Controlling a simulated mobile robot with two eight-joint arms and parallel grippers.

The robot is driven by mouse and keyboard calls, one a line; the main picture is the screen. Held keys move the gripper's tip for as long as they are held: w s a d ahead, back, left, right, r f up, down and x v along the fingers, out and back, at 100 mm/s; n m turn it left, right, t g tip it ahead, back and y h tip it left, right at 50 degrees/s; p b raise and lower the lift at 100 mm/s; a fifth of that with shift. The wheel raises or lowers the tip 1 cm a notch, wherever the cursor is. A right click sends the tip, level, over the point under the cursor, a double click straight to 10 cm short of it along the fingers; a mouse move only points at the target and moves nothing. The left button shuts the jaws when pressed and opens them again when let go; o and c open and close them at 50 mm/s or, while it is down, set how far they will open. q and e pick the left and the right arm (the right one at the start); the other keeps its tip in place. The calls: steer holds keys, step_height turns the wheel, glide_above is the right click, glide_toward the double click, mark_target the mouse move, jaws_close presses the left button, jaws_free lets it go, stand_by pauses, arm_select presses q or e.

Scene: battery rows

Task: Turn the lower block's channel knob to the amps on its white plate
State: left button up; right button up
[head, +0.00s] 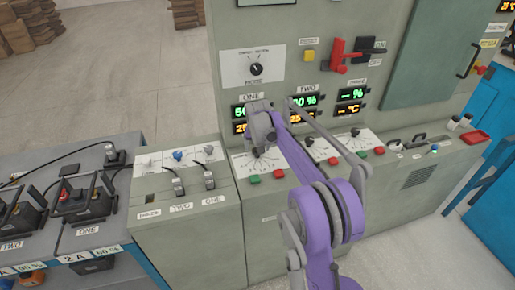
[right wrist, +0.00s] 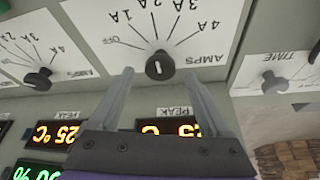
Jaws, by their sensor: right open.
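Two battery blocks, ONE (head: 85,205) and TWO (head: 18,220), sit on the left bench. In the right wrist view, where lettering is inverted, an AMPS knob (right wrist: 160,66) sits on a white dial marked OFF, 1A, 2A, 3A, 4A. Its pale mark shows, but its setting is unclear. My right gripper (right wrist: 158,80) is open, its fingertips on either side of the knob; contact is unclear. In the head view, my arm covers part of channel ONE's dial plate (head: 276,162).
Another AMPS knob (right wrist: 40,78) and a TIME knob (right wrist: 273,82) flank this one in the wrist view. Green (head: 254,179) and red (head: 279,174) buttons lie just below the dial. A red lever (head: 340,55) stands above the displays. Floor is clear at the right front.

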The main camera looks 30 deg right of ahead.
steer(key=v, duration=0.9)
steer(key=shift+s+r, duration=0.1)
